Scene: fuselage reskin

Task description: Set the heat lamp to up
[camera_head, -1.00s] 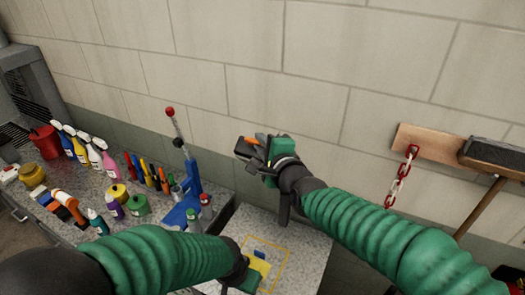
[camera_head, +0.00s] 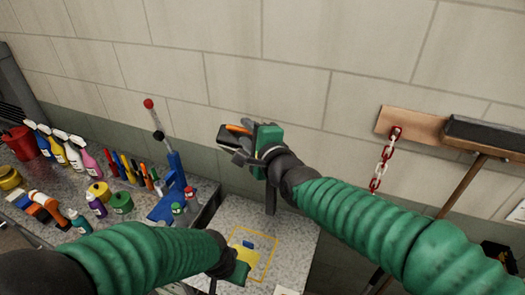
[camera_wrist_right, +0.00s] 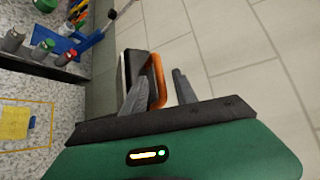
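The heat lamp appears to be the dark head with an orange edge (camera_head: 237,130) above the right-hand end of the workbench. A dark post (camera_head: 271,198) below it is partly hidden by my right arm. My right gripper (camera_head: 252,143) is at this head. In the right wrist view its two fingers (camera_wrist_right: 162,90) stand apart, with the orange edge (camera_wrist_right: 158,75) between them and a gap to the right finger. I cannot tell whether the left finger touches it. My left gripper (camera_head: 238,268) is low over the bench beside a yellow cloth; its fingers are hidden.
The granite-look bench (camera_head: 290,240) has a yellow outlined square. A red-and-white chain (camera_head: 380,165) and a broom (camera_head: 485,135) are at the wall on the right.

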